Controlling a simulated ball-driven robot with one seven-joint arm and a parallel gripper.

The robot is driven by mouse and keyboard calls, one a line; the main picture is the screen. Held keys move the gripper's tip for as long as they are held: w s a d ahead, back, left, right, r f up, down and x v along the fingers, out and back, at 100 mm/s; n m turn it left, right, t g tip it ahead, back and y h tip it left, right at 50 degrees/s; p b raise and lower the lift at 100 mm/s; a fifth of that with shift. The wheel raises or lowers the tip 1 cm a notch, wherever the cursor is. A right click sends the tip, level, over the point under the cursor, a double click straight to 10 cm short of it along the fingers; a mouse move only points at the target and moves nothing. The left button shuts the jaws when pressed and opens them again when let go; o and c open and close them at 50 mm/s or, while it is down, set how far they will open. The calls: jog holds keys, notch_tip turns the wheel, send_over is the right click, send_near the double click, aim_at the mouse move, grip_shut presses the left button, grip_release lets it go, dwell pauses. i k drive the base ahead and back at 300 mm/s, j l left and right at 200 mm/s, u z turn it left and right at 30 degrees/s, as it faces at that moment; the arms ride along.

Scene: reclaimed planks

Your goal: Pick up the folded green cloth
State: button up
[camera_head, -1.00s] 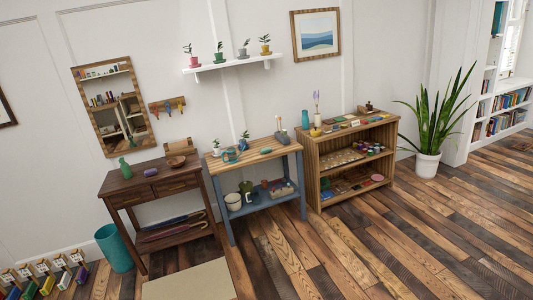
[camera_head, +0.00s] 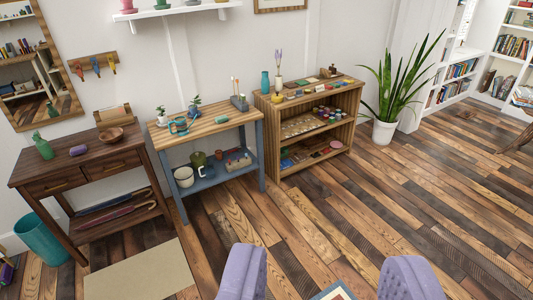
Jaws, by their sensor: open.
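A small green item (camera_head: 221,119) lies on the wooden top of the blue-legged table (camera_head: 205,127). It could be the folded green cloth, but it is too small to tell whether it is cloth or folded. Flat, darker green pieces also lie on top of the wooden shelf unit (camera_head: 262,140), and I cannot tell what they are. My gripper is not in view.
Two lavender tufted seats (camera_head: 243,272) stand at the bottom. A potted plant (camera_head: 384,130) stands right. Plank floor between is clear.

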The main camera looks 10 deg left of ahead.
aim_at(220, 119)
jog(key=i+j+u, duration=0.1)
jog(key=i+u, duration=0.4)
jog(key=i, duration=1.4)
jog(key=i+z, duration=0.1)
jog(key=i, duration=0.6)
jog(key=i+j, duration=0.1)
jog(key=i, duration=0.55)
jog(key=i+j+z, duration=0.15)
jog(key=i, duration=0.55)
jog(key=i+j+z, duration=0.15)
jog(key=i+z, duration=0.2)
jog(key=i, duration=0.15)
jog(key=i+j+z, duration=0.3)
jog(key=i, duration=0.2)
